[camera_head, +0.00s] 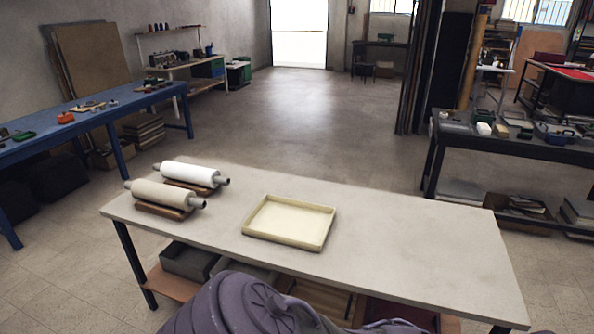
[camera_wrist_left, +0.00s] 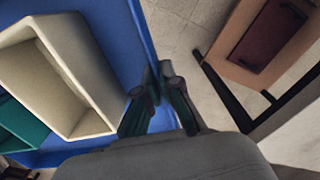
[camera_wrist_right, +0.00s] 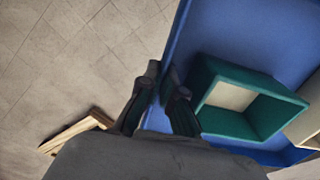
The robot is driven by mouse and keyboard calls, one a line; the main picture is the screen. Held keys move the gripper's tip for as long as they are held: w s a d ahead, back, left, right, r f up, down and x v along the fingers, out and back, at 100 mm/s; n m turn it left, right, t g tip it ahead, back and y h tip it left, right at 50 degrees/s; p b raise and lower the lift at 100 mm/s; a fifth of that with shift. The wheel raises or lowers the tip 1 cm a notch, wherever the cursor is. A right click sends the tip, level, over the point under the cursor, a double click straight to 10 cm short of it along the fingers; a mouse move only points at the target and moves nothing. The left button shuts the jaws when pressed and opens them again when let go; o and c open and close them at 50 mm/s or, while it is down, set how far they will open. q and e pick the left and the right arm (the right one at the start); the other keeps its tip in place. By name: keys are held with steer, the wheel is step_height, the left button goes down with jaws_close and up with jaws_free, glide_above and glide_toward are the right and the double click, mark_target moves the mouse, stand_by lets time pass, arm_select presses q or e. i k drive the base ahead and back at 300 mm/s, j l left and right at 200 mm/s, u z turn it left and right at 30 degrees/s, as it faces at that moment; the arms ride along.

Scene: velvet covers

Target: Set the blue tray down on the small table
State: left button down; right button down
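The blue tray (camera_wrist_left: 152,25) is out of the head view and shows in both wrist views, also in the right wrist view (camera_wrist_right: 235,25). A cream open box (camera_wrist_left: 60,75) and a green open box (camera_wrist_right: 250,100) are in it. My left gripper (camera_wrist_left: 160,85) is shut on one edge of the tray, with the rim between its fingers. My right gripper (camera_wrist_right: 160,85) is shut on another part of the rim. Floor shows beyond the rim in both wrist views, so the tray is held up. I cannot tell which table is the small one.
A long grey table (camera_head: 400,235) stands in front, with a cream tray (camera_head: 290,222) and two rollers (camera_head: 190,175) on it. A blue bench (camera_head: 90,115) is at the left, a dark table (camera_head: 490,135) at the right. Open floor (camera_head: 310,120) lies beyond.

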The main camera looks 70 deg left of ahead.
mark_target(374, 236)
steer(key=u, duration=1.55)
steer(key=i+u, duration=0.15)
steer(key=i, duration=1.35)
